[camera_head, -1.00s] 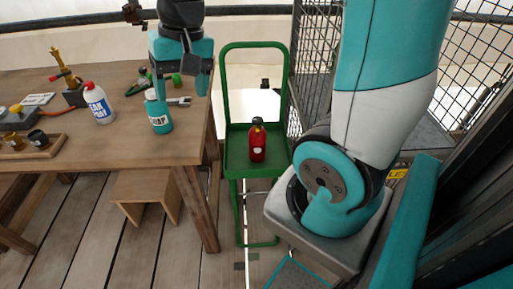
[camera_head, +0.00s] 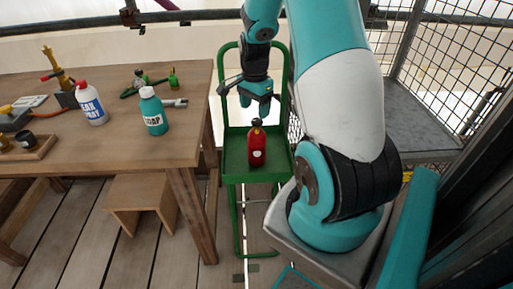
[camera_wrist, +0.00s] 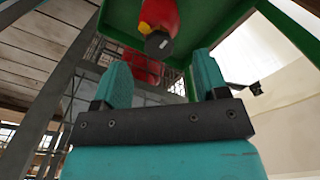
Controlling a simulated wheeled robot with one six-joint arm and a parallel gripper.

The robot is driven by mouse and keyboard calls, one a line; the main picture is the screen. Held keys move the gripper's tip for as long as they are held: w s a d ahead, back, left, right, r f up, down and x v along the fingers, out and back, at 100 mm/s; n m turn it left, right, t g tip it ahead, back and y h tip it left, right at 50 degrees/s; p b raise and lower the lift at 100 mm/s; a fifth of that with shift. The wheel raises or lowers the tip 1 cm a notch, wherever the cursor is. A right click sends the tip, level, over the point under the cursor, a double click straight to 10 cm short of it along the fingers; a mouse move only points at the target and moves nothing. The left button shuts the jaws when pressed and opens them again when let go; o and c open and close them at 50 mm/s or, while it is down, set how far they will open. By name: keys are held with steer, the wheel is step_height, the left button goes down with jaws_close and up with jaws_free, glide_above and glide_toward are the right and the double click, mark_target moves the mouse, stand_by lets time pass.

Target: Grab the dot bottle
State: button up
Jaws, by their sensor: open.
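The dot bottle appears to be the red bottle (camera_head: 257,150) with a dark cap and a pale round mark. It stands upright on the green cart's tray (camera_head: 236,158). My gripper (camera_head: 256,104) is open and empty, above and just behind the bottle's cap in the head view. In the wrist view the bottle (camera_wrist: 158,16) shows at the top with its dark cap toward the camera. It lies beyond the gap between my two teal fingertips (camera_wrist: 163,70), and I see no contact.
Left of the cart, a wooden table (camera_head: 110,150) holds a teal soap bottle (camera_head: 153,112), a white bottle with a red cap (camera_head: 92,104) and tools. The cart's green handle frame (camera_head: 222,75) rises behind the tray. A mesh fence (camera_head: 450,60) stands at right.

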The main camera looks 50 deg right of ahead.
mark_target(257, 120)
steer(key=f, duration=0.6)
steer(key=shift+s+d+f, duration=0.2)
steer(key=shift+d+f, duration=0.1)
steer(key=shift+c, duration=0.2)
steer(key=c, duration=1.1)
steer(key=shift+r, duration=0.1)
steer(key=shift+c, duration=0.2)
